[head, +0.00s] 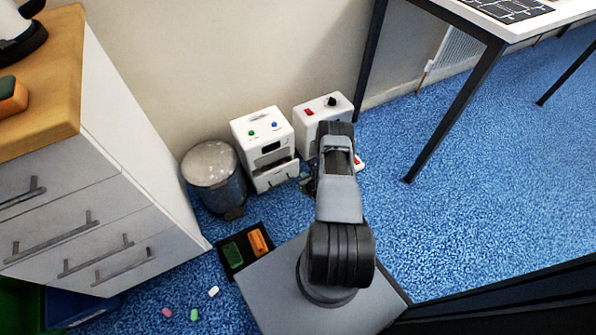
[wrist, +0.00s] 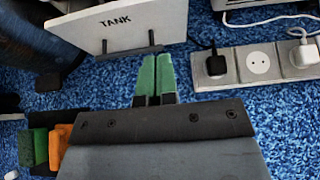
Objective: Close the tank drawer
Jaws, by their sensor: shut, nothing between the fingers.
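The tank drawer (head: 276,176) is the low front of a white machine (head: 262,138) by the wall. It stands out from the body, partly open, with a dark gap above its front. In the wrist view its white front (wrist: 125,25) reads TANK and has a dark bar handle (wrist: 128,50) along its lower edge. My gripper (wrist: 157,62) is shut and empty, its green fingertips together just in front of the right end of the handle. I cannot tell whether they touch. In the head view the gripper is mostly hidden by my arm.
A metal bin (head: 212,172) stands left of the machine, and a second white box (head: 318,115) stands to its right. A socket strip (wrist: 258,64) with plugs lies right of my fingers. A black tray (head: 236,262) with green and orange blocks lies on the blue floor.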

